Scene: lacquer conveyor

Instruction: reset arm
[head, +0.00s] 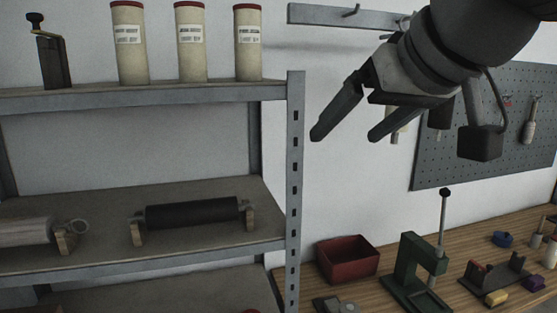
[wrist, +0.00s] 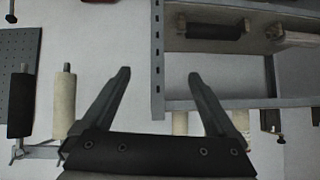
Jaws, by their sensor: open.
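My gripper (head: 345,120) is raised in the upper right of the head view, in front of the wall and to the right of the shelf unit. Its two fingers are spread apart with nothing between them. In the wrist view my gripper (wrist: 155,90) also shows open and empty, with a grey shelf post behind the gap. The picture there looks upside down compared with the head view. No finger appears to touch anything.
A metal shelf unit (head: 295,180) holds cream tubes (head: 130,45) above and a black roller (head: 195,213) below. A workbench at right carries a red bin (head: 347,262) and a green press (head: 410,268). A pegboard (head: 480,140) hangs behind my arm.

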